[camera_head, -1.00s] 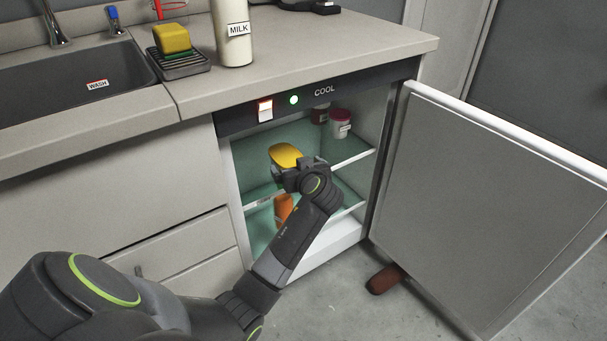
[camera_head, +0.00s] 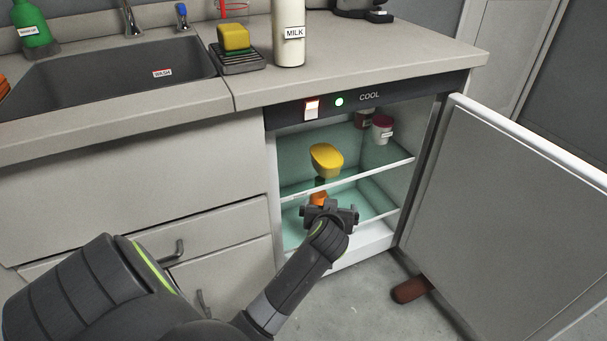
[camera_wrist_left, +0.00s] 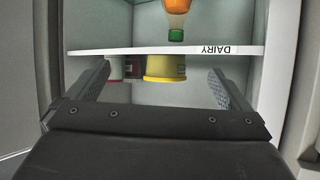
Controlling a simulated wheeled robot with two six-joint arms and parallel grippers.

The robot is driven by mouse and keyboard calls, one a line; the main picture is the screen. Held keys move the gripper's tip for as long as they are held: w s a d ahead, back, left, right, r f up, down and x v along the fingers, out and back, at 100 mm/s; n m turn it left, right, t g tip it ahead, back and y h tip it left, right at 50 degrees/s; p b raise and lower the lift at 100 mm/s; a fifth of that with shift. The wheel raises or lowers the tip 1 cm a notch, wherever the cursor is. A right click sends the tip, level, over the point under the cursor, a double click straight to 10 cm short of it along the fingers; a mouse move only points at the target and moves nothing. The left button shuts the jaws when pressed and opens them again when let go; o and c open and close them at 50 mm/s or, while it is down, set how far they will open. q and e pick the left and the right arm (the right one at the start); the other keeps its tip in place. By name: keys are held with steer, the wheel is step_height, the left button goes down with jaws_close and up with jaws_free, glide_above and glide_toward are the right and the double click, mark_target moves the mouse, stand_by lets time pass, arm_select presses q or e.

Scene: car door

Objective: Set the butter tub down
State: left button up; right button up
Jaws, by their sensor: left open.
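The yellow butter tub (camera_head: 326,161) sits on the upper glass shelf of the open cooler, near its front left. The wrist view is upside down; there the butter tub (camera_wrist_left: 165,68) shows just under the shelf edge marked DAIRY (camera_wrist_left: 180,50). My left gripper (camera_head: 331,210) is in front of the cooler, lower than the tub and apart from it. In the wrist view its two fingers (camera_wrist_left: 160,88) are spread wide with nothing between them. My right gripper is not in view.
Jars (camera_head: 382,129) stand at the upper shelf's back right. An orange bottle (camera_wrist_left: 177,8) with a green cap is on the lower level. The cooler door (camera_head: 510,210) stands open at right. A milk bottle (camera_head: 289,40) and a sponge (camera_head: 234,37) on a rack are on the counter.

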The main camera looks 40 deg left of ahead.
arm_select(q)
steer(key=s+d+r+m+t+h, duration=0.1)
steer(key=s+d+m+h, duration=0.1)
steer(key=s, duration=0.8)
steer(key=s+d+r+m+t+h, duration=0.2)
steer(key=s+d+m+h, duration=0.1)
steer(key=s, duration=0.7)
steer(key=shift+s+d+h, duration=0.25)
steer(key=shift+d+h, duration=0.35)
steer(key=shift+d, duration=0.6)
